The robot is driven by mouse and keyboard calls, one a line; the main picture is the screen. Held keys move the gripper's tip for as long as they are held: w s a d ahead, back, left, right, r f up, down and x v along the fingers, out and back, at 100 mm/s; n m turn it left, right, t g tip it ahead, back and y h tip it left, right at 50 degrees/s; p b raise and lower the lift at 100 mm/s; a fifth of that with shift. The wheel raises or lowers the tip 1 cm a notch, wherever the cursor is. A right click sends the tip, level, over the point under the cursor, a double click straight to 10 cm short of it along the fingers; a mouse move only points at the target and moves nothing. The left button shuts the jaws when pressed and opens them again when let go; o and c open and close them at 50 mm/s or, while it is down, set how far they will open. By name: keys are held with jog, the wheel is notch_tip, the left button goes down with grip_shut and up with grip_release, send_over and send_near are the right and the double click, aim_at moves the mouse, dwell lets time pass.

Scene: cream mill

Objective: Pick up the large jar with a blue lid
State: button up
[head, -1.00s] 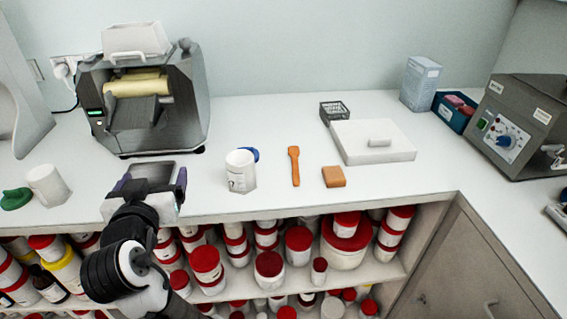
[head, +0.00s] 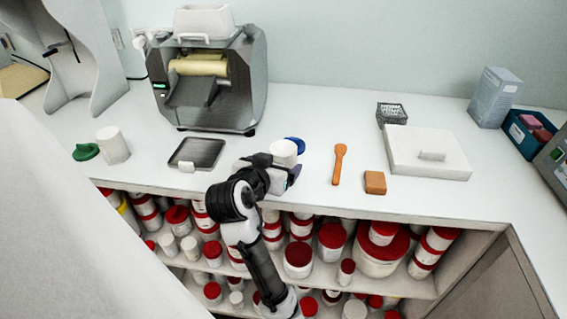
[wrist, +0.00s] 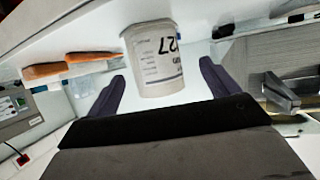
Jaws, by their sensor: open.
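A white jar (head: 283,150) stands upright on the counter, partly hidden behind my gripper in the head view. A blue lid (head: 296,145) shows just behind it to the right; it appears to lie beside the jar, not on it. In the wrist view the jar (wrist: 155,65) has printed text and appears upside down, between and just beyond my two dark fingertips. My gripper (wrist: 162,75) is open, a finger on each side of the jar, with visible gaps. In the head view my gripper (head: 269,168) is at the counter's front edge, at the jar.
An orange spatula (head: 339,164) and a brown block (head: 375,183) lie right of the jar. A flat dark-topped device (head: 197,153) lies to the left, before the mill (head: 208,80). Another white jar (head: 112,146) and a green lid (head: 86,152) stand farther left. Red-lidded tubs fill the shelves below.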

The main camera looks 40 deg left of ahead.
jog(key=x, duration=0.1)
jog(key=p+x, duration=0.1)
jog(key=x, duration=0.2)
jog(key=shift+w+d+r, duration=0.1)
jog(key=shift+w+d, duration=0.15)
jog(key=shift+w, duration=0.05)
jog(key=shift+w+a+f, duration=0.2)
jog(key=shift+w+f, duration=0.05)
jog(key=shift+w, duration=0.1)
jog(key=c, duration=1)
jog(key=shift+r, duration=0.1)
jog(key=shift+c, duration=0.2)
